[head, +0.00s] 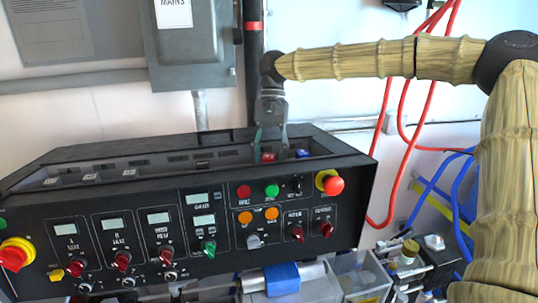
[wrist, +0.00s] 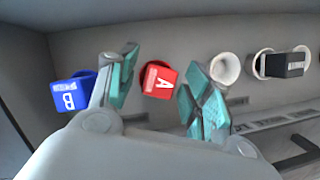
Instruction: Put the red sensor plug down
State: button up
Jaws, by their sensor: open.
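The red sensor plug (wrist: 158,80), marked A, sits at a round socket in the recess behind the panel in the wrist view. It also shows as a small red spot in the head view (head: 268,157). My gripper (wrist: 158,88) is open, with one teal-padded finger on each side of the red plug. A gap shows between the plug and each finger. In the head view my gripper (head: 269,145) points down into the recess. How deep the plug sits in its socket is hard to tell.
A blue plug (wrist: 72,92) marked B sits left of my gripper. An empty white socket (wrist: 225,68) and a black plug (wrist: 283,64) are to the right. The black control panel (head: 200,235) stands in front. Red hoses (head: 402,110) hang at the right.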

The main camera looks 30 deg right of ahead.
jog(key=shift+r, duration=0.15)
jog(key=b+v, duration=0.3)
jog(key=v, duration=0.9)
jog(key=shift+a, duration=0.15)
